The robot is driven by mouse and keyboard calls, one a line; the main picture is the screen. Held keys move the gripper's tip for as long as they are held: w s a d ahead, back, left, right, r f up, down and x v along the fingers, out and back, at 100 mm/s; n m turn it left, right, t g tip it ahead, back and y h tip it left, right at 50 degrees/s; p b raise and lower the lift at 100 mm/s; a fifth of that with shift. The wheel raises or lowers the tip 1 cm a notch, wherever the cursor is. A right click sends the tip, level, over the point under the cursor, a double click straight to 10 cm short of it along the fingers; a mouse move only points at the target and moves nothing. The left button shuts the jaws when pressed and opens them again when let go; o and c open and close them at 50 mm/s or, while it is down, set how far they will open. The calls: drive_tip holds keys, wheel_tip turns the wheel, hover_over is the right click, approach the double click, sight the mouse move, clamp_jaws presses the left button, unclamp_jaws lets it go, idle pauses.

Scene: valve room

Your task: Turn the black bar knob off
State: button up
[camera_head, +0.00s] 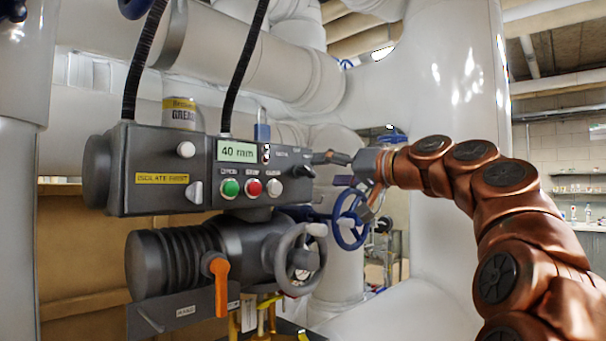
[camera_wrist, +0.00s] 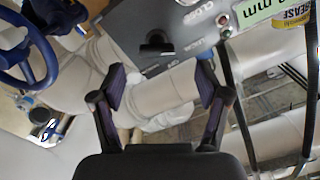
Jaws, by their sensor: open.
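The black bar knob (camera_head: 303,171) sits at the right end of the grey control box face (camera_head: 213,190). In the wrist view the knob (camera_wrist: 156,43) is ahead of the fingers, a little above the gap between their tips. Its bar looks roughly crosswise there; small lettering beside it is too blurred to read surely. My gripper (camera_head: 332,168) is open and empty, just right of the knob in the head view. In the wrist view my gripper (camera_wrist: 160,83) has its two fingers spread wide, apart from the knob. The knob is not between the fingertips.
Green (camera_head: 229,188), red (camera_head: 253,187) and white (camera_head: 273,187) buttons lie left of the knob. A "40 mm" display (camera_head: 237,151) is above. A blue handwheel (camera_head: 350,219) and a grey handwheel (camera_head: 300,255) stand below. An orange lever (camera_head: 220,285) hangs lower left. Large white pipes surround the box.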

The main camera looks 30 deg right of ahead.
sight(311, 171)
drive_tip(key=shift+d+p+x, duration=0.15)
drive_tip(key=shift+p+x, duration=0.25)
drive_tip(key=shift+x, duration=1.3)
drive_tip(key=shift+d+p+x, duration=0.15)
drive_tip(key=shift+p+x, duration=0.2)
drive_tip(key=shift+x, duration=1.4)
drive_tip(key=c, duration=1.2)
